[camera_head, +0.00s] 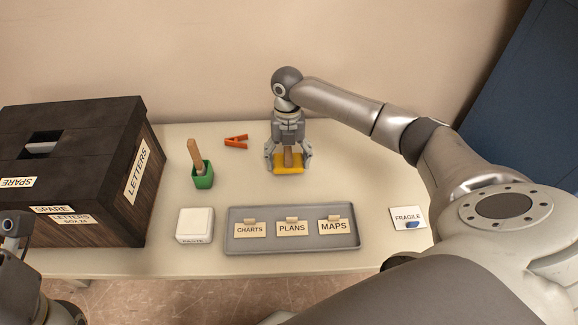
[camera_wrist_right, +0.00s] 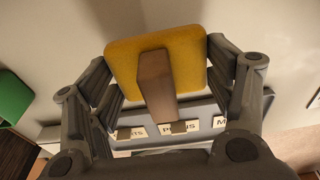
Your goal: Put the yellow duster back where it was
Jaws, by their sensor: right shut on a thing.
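The yellow duster (camera_head: 288,170) is a flat yellow pad with a brown wooden handle. It also shows in the right wrist view (camera_wrist_right: 190,45). The duster is behind the grey tray in the head view, over the back middle of the table. I cannot tell whether the pad touches the table. Only part of my left arm shows at the lower left; its gripper is out of view.
The grey tray (camera_head: 292,246) holds CHARTS, PLANS and MAPS cards. A green cup (camera_head: 203,177) with a wooden handle, an orange clip (camera_head: 236,141), a white block (camera_head: 195,224) and a FRAGILE card (camera_head: 405,214) lie around. A dark LETTERS box (camera_head: 110,190) fills the left.

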